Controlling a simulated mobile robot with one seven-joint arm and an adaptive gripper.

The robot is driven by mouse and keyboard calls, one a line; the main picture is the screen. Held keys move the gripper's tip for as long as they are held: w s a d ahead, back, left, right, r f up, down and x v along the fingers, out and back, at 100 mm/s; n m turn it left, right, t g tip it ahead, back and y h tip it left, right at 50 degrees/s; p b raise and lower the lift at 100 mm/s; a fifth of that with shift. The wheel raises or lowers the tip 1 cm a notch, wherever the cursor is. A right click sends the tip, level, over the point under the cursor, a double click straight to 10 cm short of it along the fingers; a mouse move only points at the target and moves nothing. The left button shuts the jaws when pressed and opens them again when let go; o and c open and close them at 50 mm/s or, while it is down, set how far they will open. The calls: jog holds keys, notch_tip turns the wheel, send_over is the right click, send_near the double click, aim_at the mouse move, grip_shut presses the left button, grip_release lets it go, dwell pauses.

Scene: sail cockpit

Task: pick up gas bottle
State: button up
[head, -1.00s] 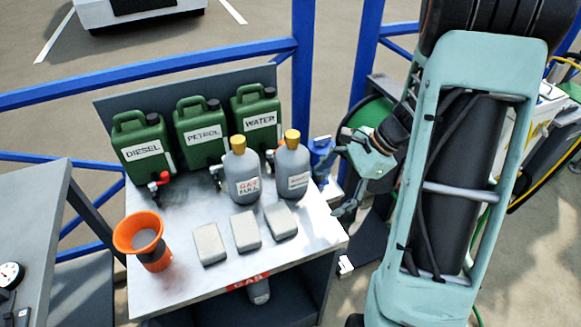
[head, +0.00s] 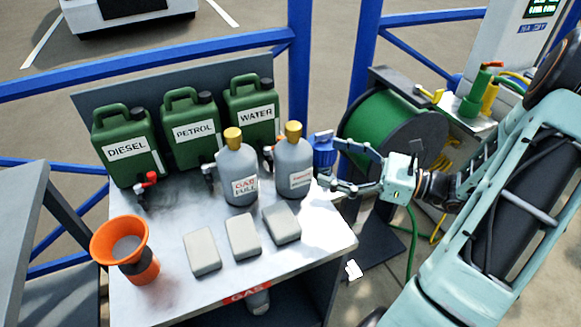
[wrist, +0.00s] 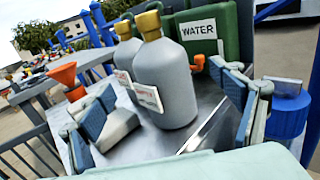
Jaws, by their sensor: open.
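Two grey gas bottles with yellow caps stand upright on the metal table. The left gas bottle (head: 237,176), labelled "GAS FULL", is beside the right gas bottle (head: 294,167), whose red label text is too small to read. In the wrist view the right bottle (wrist: 168,85) stands in front, between the spread fingers, and partly hides the left one (wrist: 123,58). My gripper (head: 330,167) is open and empty at the table's right edge, its fingers pointing left toward the right bottle.
Green cans labelled diesel (head: 127,150), petrol (head: 191,133) and water (head: 250,113) stand behind the bottles. Several grey blocks (head: 243,236) lie in front. An orange funnel (head: 120,240) is at left. A blue-capped item (head: 323,151) is close to my gripper. A green hose reel (head: 375,125) stands behind.

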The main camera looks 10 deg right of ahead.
aim_at(293, 152)
jog(key=b+x, duration=0.1)
jog(key=x, duration=0.8)
jog(key=shift+w+a, duration=0.1)
jog(key=shift+a, duration=0.1)
jog(key=c, duration=2.1)
